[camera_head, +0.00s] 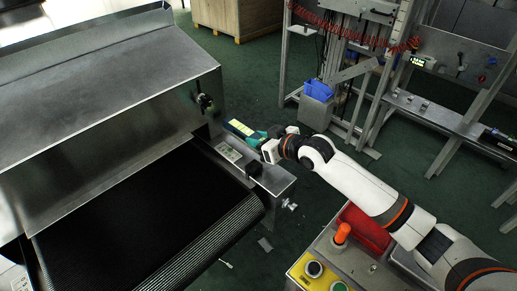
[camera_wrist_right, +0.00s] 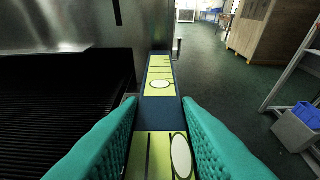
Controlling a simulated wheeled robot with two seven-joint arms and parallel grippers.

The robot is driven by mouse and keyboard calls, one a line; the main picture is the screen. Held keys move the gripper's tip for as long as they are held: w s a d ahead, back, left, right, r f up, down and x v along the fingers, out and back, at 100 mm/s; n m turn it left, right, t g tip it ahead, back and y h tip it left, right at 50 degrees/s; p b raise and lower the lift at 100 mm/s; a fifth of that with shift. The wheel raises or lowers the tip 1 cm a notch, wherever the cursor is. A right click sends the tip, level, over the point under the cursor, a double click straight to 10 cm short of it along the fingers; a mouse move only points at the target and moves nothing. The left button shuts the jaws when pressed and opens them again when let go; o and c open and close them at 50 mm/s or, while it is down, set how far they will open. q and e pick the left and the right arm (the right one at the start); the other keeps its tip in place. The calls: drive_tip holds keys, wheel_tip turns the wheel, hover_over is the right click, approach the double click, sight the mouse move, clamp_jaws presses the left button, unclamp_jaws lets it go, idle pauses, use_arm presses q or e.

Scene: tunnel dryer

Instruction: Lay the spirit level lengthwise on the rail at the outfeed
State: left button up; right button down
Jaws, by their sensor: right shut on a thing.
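The spirit level (camera_head: 240,127) is a yellow-green and dark blue bar, beside the dryer housing in the head view. My right gripper (camera_head: 259,138) is shut on it with teal fingers. In the right wrist view the level (camera_wrist_right: 160,73) points straight away between the fingers (camera_wrist_right: 159,103), with oval vials on its top. The metal rail (camera_head: 276,181) runs along the right side of the dark outfeed belt. The level is near the rail's far end; I cannot tell whether it touches the rail. My left gripper is not in view.
A small light panel (camera_head: 228,152) and a black block (camera_head: 254,168) sit by the rail. The dryer housing (camera_head: 110,85) rises to the left. A control box with an orange knob (camera_head: 342,233) and a red bin (camera_head: 364,228) stand in front. Green floor lies open beyond the rail.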

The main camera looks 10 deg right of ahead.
drive_tip(key=shift+f, duration=1.65)
drive_tip(key=c, duration=1.5)
unclamp_jaws()
drive_tip(key=shift+f, duration=0.3)
drive_tip(key=o, duration=0.4)
drive_tip(key=shift+s+r, duration=0.1)
drive_tip(key=shift+s+d+r, duration=0.1)
drive_tip(key=shift+r, duration=0.05)
drive_tip(key=v, duration=1.1)
drive_tip(key=shift+s+d+r, duration=0.15)
drive_tip(key=shift+s, duration=0.15)
